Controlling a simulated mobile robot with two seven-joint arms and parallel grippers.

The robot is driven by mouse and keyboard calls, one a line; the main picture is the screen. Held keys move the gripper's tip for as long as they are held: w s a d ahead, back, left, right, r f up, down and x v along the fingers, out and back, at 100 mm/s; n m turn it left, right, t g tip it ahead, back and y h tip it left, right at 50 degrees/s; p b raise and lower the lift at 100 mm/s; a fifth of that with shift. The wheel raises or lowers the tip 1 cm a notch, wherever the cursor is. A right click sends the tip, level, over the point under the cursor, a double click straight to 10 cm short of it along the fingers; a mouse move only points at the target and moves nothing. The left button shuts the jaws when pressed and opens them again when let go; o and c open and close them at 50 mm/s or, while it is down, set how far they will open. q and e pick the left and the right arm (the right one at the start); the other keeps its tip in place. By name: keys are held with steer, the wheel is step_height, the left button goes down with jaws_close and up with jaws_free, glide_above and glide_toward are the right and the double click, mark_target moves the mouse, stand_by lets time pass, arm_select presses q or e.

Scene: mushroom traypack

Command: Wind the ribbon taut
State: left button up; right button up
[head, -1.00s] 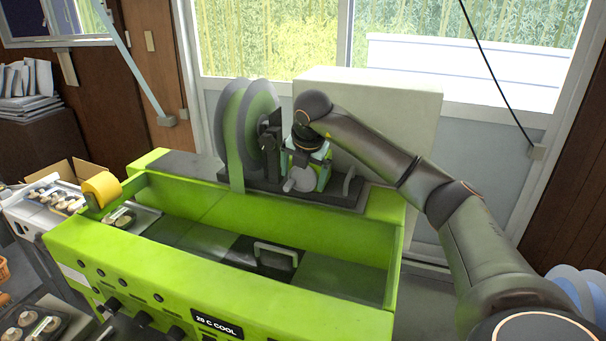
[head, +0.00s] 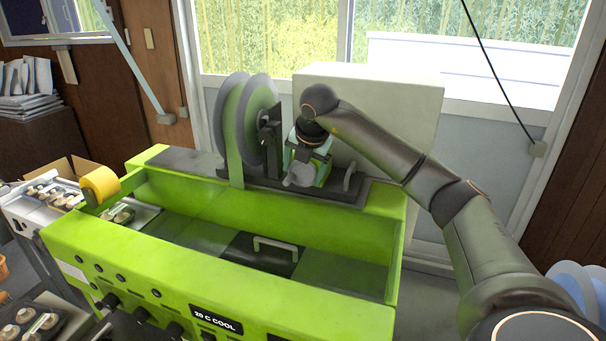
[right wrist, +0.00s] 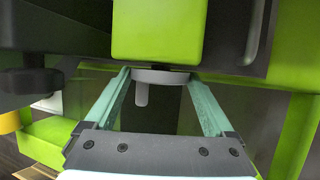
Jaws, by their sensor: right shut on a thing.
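The green ribbon (head: 233,162) runs down from the reel with grey discs (head: 262,90) at the back of the green machine (head: 130,262). The strip looks fairly straight where it hangs at the reel's left side. My right gripper (head: 301,178) reaches down from above, just right of the reel. It is shut on a grey round knob (right wrist: 160,76) with a small peg, which also shows in the head view (head: 298,174). In the right wrist view its teal fingers sit on both sides of the knob. My left gripper is out of view.
A yellow roller (head: 100,185) sits at the machine's left end, with a mushroom tray (head: 143,215) beside it. A dark plate with a handle (head: 275,243) lies in the trough. A pale box (head: 400,95) stands behind my right arm.

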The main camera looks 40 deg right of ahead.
steer(key=shift+s+f+t+b, duration=0.1)
steer(key=shift+f+t+b, duration=0.1)
steer(key=shift+t+b, duration=0.35)
steer(key=shift+r, duration=0.15)
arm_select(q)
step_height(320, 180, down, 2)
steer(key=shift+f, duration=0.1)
arm_select(e)
steer(key=o, duration=1.1)
steer(key=shift+r, duration=0.1)
arm_select(q)
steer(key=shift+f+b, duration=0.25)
steer(key=shift+b, duration=0.1)
arm_select(e)
steer(key=v, duration=1.2)
steer(key=shift+d+r, duration=0.15)
steer(key=shift+r, duration=0.2)
